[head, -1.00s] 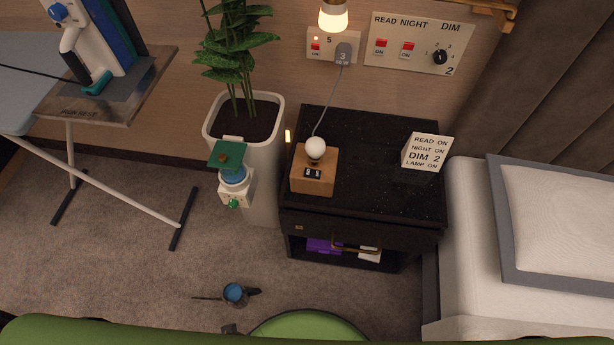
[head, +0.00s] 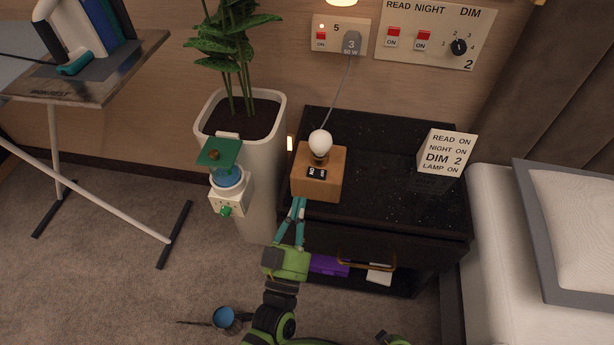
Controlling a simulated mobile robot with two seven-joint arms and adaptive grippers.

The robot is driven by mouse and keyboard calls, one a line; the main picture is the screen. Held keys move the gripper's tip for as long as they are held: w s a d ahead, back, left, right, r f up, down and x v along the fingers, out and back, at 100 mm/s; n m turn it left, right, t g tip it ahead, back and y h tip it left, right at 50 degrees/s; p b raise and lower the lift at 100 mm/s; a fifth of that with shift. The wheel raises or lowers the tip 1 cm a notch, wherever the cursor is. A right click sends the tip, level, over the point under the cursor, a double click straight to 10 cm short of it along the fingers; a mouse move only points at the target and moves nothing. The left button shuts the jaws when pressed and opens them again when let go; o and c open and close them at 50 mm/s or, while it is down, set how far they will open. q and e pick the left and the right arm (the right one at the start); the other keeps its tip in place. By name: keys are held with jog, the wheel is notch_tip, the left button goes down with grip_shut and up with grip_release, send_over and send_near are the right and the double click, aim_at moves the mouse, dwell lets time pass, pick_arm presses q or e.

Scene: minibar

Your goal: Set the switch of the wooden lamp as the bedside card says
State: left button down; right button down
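The wooden lamp (head: 330,187) is a wooden block with a round white bulb (head: 320,142) that looks unlit. It stands at the left front of the black nightstand (head: 385,205). Its small black switch (head: 317,173) is on top, in front of the bulb; its lettering is too small to read surely. The bedside card (head: 447,152) reads READ ON, NIGHT ON, DIM 2, LAMP ON. My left gripper (head: 299,202) is at the lamp's front left corner, below the switch, its teal fingertips together and empty. I cannot tell whether it touches the block. My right gripper is out of view.
A wall panel (head: 437,52) has READ and NIGHT switches and a DIM knob (head: 459,47). A grey plug (head: 351,42) sits in socket 5, its cord running to the lamp. A planter (head: 262,160) and dispenser (head: 229,192) stand left, a bed (head: 495,235) right.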

pick_arm(q)
notch_tip(320, 180, up, 3)
send_over(307, 175)
jog(key=s, duration=0.1)
notch_tip(307, 175, down, 2)
jog(key=shift+d+f+b, duration=0.15)
jog(key=shift+f+b, duration=0.1)
jog(key=shift+b, duration=0.15)
jog(key=shift+s+f, duration=0.1)
jog(key=shift+f, duration=0.6)
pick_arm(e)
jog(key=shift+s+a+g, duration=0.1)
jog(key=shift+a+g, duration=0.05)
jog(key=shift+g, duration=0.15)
